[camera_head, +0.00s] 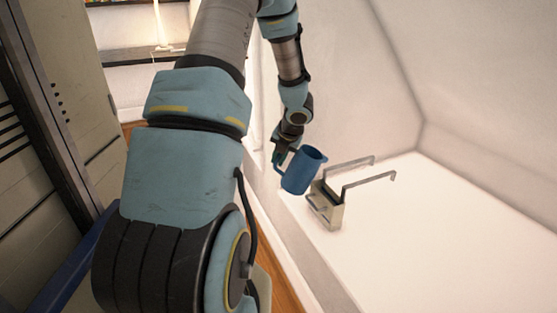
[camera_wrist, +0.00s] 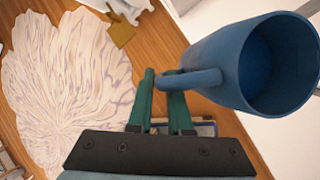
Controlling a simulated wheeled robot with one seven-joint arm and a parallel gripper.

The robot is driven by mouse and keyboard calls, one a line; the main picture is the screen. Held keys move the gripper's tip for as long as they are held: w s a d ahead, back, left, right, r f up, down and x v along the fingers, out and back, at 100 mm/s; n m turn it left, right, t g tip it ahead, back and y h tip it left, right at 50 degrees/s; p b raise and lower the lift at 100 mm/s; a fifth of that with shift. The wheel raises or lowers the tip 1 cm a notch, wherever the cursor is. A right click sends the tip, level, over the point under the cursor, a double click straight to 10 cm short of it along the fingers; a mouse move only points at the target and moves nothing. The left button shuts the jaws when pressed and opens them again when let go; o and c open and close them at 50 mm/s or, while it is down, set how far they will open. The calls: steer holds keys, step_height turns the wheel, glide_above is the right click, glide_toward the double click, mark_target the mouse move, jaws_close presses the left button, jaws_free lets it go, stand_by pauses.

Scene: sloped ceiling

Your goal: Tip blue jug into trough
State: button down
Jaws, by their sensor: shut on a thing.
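The blue jug (camera_head: 302,170) hangs from my gripper (camera_head: 281,154) above the white ledge's left edge. It leans somewhat, its top toward the upper right. In the wrist view, the jug (camera_wrist: 268,65) shows its open mouth facing right, and the inside looks empty. The green fingers of my gripper (camera_wrist: 160,82) are shut on the jug's handle. A small pale metal container with long hooked arms (camera_head: 333,213), probably the trough, stands on the ledge just below and right of the jug. The jug appears apart from it. The container's inside is mostly hidden.
The white ledge (camera_head: 430,230) is bare to the right, under a sloped wall (camera_head: 480,80). A pale patterned rug (camera_wrist: 65,85) lies on the wooden floor (camera_wrist: 160,40). A cabinet (camera_head: 50,130) stands at the left.

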steer(key=shift+d+r+y, duration=0.2)
steer(key=shift+r+y, duration=0.7)
steer(key=shift+y, duration=0.2)
stand_by(0.3)
steer(key=shift+d+r+m+t+y, duration=0.25)
steer(key=shift+r+y, duration=0.15)
steer(key=shift+y, duration=0.15)
steer(key=shift+d+r+m+t+y, duration=0.2)
steer(key=shift+r+y, duration=0.2)
steer(key=shift+y, duration=0.15)
stand_by(0.4)
steer(key=shift+s+d+r+m+y, duration=0.1)
steer(key=shift+d+r+m+y, duration=0.1)
steer(key=shift+d+r+y, duration=0.4)
steer(key=shift+s+d+r+m+y, duration=0.15)
steer(key=shift+d+r+y, duration=0.15)
steer(key=shift+d+y, duration=0.35)
stand_by(1.0)
